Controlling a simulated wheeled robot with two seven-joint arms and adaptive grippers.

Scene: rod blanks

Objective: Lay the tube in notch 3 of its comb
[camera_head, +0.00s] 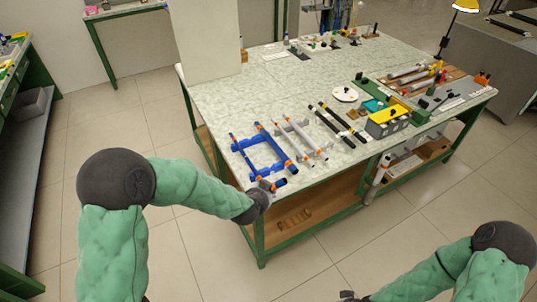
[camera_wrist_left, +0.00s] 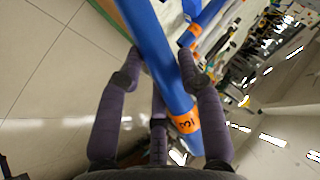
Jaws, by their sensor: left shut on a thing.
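A blue tube (camera_wrist_left: 167,65) with an orange numbered band crosses the left wrist view. My left gripper (camera_wrist_left: 165,88) is shut on it, with fingers on either side and the band on the palm side. In the head view my left gripper (camera_head: 268,187) is at the table's front-left edge, beside the near end of the blue comb frame (camera_head: 262,157). Blue tubes with orange bands show around the frame; which one is held is hard to tell at this size, and the notch numbers are unreadable. A dark tip at the bottom edge may be my right gripper (camera_head: 347,295); its fingers are not clear.
A white-grey comb frame with pale rods (camera_head: 301,139) stands right of the blue one. Dark rods (camera_head: 335,124) lie farther right, then a yellow-topped box (camera_head: 388,117). A tall pale panel (camera_head: 208,40) rises at the table's back left. The table's middle back is mostly clear.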

